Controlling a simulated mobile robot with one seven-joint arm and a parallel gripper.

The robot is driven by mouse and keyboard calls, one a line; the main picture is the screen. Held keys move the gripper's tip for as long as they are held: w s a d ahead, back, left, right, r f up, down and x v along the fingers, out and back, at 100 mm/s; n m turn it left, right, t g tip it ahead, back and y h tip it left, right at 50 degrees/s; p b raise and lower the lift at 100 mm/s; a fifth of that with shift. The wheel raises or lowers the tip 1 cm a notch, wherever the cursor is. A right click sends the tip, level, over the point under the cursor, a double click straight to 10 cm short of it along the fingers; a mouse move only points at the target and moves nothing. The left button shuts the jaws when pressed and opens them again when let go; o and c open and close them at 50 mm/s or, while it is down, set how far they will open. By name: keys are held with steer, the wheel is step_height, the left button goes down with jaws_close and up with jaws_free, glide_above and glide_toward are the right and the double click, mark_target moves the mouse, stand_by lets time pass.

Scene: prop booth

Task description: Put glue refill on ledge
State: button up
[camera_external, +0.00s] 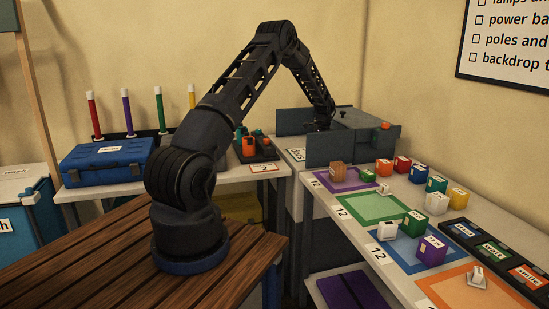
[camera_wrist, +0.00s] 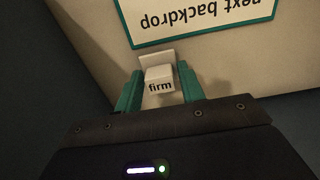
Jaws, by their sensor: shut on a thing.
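I cannot make out which surface is the ledge.
In the wrist view a teal-framed sign (camera_wrist: 200,38) with upside-down print lies just beyond the block. In the external view, coloured blocks (camera_external: 431,249) and mats (camera_external: 372,208) fill the right table (camera_external: 345,228). A blue toolbox (camera_external: 107,163) stands at left.

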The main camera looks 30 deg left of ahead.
steer(key=shift+f, duration=0.45)
steer(key=shift+f, duration=0.1)
steer(key=o, duration=1)
steer(key=shift+o, duration=0.2)
